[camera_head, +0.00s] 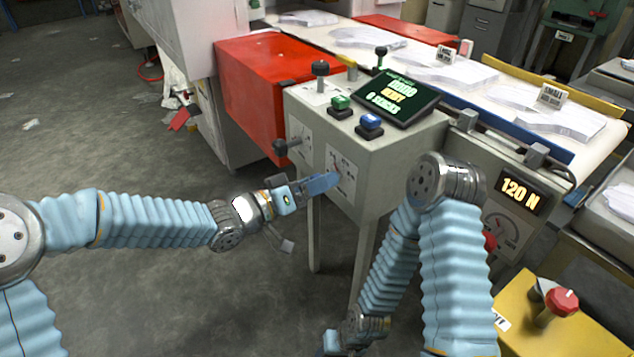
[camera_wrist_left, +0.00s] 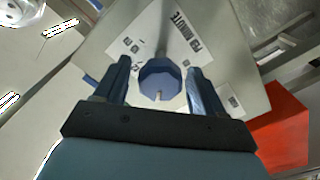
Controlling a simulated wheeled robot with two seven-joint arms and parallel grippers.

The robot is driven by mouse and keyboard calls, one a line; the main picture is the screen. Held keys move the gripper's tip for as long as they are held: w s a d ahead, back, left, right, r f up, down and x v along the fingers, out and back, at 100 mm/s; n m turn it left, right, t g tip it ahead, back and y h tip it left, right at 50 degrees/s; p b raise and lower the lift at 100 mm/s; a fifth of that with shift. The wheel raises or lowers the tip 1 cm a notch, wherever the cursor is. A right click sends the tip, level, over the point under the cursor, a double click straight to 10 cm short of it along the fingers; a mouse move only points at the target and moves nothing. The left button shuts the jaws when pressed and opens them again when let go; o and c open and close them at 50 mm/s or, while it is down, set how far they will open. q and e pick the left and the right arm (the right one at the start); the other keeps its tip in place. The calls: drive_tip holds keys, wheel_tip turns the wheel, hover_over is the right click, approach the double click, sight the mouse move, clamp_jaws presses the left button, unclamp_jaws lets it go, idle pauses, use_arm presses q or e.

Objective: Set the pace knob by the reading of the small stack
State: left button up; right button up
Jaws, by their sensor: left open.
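The pace knob (camera_wrist_left: 160,80) is a dark blue, many-sided knob with a pale notch at its lower edge, on a white scale card (camera_wrist_left: 185,40) reading "/MINUTE". My left gripper (camera_head: 325,183) is open at the front panel of the grey cabinet (camera_head: 390,150). In the left wrist view its fingers stand either side of the knob, with gaps on both sides. The gripper hides the knob in the head view. The small stack (camera_head: 560,122) of white sheets lies on the belt by a "SMALL" sign (camera_head: 553,94). My right gripper (camera_head: 335,343) hangs low; its jaws are unclear.
A lit readout (camera_head: 520,193) shows "120 N". A tilted screen (camera_head: 397,97) stands on the cabinet beside green (camera_head: 341,105) and blue (camera_head: 370,124) buttons. A dark side knob (camera_head: 287,147) juts out left. A red-knobbed yellow box (camera_head: 545,310) is at lower right. Floor at left is mostly open.

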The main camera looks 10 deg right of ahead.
use_arm(q)
drive_tip(key=c, duration=1)
drive_tip(key=shift+f+m+b, duration=0.2)
drive_tip(key=shift+m+b, duration=1.55)
drive_tip(key=shift+m, duration=0.05)
drive_tip(key=shift+c, duration=0.2)
drive_tip(key=m+b, duration=0.4)
drive_tip(key=m, duration=0.1)
drive_tip(key=shift+s, duration=0.1)
drive_tip(key=shift+d+r+m+b, duration=0.1)
drive_tip(key=shift+r+m+b, duration=0.1)
drive_tip(key=shift+m+b, duration=1.05)
drive_tip(key=shift+m+p, duration=0.35)
drive_tip(key=shift+m, duration=0.1)
drive_tip(key=o, duration=1)
drive_tip(key=shift+o, duration=0.2)
